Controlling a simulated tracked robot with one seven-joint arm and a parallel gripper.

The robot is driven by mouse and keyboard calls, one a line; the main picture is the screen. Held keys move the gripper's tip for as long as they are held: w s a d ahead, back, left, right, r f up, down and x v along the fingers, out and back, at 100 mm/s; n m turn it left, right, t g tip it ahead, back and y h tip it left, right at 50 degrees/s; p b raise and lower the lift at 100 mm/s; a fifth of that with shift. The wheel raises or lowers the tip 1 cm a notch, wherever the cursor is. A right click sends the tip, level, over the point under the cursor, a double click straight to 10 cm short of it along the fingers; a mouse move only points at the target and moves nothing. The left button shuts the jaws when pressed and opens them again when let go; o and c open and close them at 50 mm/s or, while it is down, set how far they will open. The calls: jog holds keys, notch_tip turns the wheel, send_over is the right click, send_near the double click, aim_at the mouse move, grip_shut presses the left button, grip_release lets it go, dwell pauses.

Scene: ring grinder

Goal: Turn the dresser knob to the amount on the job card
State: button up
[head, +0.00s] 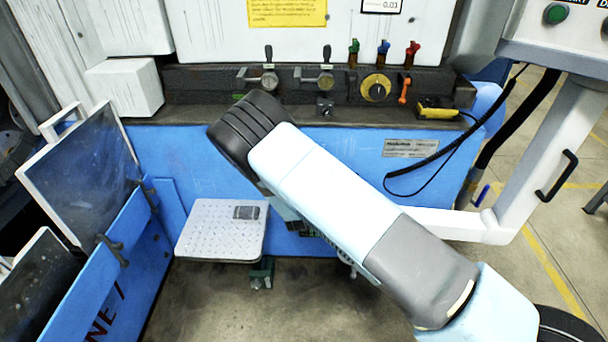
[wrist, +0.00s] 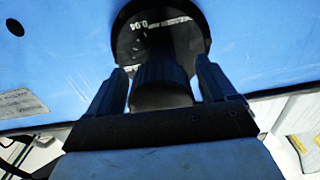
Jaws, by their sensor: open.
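In the wrist view a dark ridged knob (wrist: 161,82) stands in front of a round black dial (wrist: 132,42) with white marks; the number 0.04 shows at its upper part. My gripper (wrist: 161,66) is open, with one finger on each side of the knob. I cannot tell whether the fingers touch it. The pointer and most of the scale are hidden or too dark to read. In the head view my arm hides the knob and gripper. The job card (head: 382,5) is cut by the top edge; its number appears to read 0.03.
The dial sits on the blue machine front (head: 340,150). Above is a dark ledge with levers, a brass knob (head: 376,88) and a yellow pendant (head: 437,110) on a black cord. A blue guard (head: 125,255) stands further left.

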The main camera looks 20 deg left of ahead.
jog(key=shift+s, duration=0.1)
jog(key=v, duration=1.3)
jog(key=shift+s, duration=0.3)
jog(key=w+d+r+m+g+h, duration=0.1)
jog(key=w+d+r+g, duration=0.2)
jog(key=r, duration=0.4)
jog(key=w+d+r+m+g, duration=0.2)
jog(key=w+d+r, duration=0.1)
jog(key=d+r, duration=0.4)
jog(key=w+d+r+m+g+h, duration=0.1)
jog(key=w+d+r+g, duration=0.15)
jog(key=r, duration=0.55)
jog(key=s+d+r+g, duration=0.1)
jog(key=s+d+r, duration=0.2)
jog(key=d+r, duration=0.3)
jog(key=s+d+r, duration=0.3)
jog(key=d+r, duration=0.4)
jog(key=s+d+r+n+g+h, duration=0.1)
jog(key=s+d+r, duration=0.3)
jog(key=s+d, duration=0.5)
jog(key=s+d+r+g+h, duration=0.1)
jog(key=s+d+r, duration=0.3)
jog(key=s, duration=1.2)
jog(key=d+g, duration=0.1)
jog(key=d, duration=0.3)
jog(key=shift+s+d+r+n, duration=0.25)
jog(key=shift+d+r+n, duration=0.05)
jog(key=shift+d+n, duration=0.1)
